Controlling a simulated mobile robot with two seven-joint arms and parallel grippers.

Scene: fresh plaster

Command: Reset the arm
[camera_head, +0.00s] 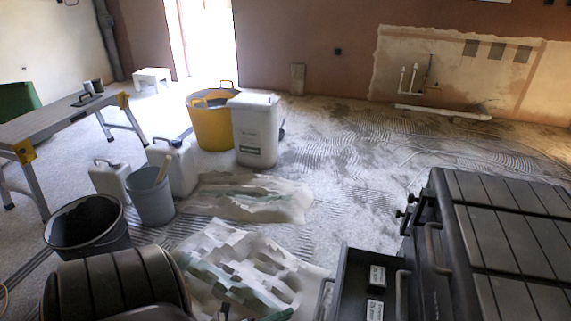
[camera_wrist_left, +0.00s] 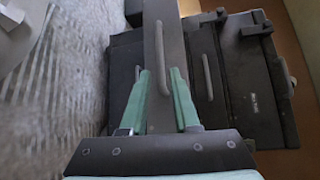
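My left gripper (camera_head: 278,314) shows only as a green fingertip at the bottom edge of the head view. My right gripper is in neither view.
A dark drawer cabinet (camera_head: 500,235) stands at right, with an open drawer (camera_head: 350,285) holding labelled boxes. Crumpled sheets (camera_head: 245,270) lie on the floor ahead. Buckets, including a yellow tub (camera_head: 208,125), and a workbench (camera_head: 60,113) stand left. The floor at centre right is clear.

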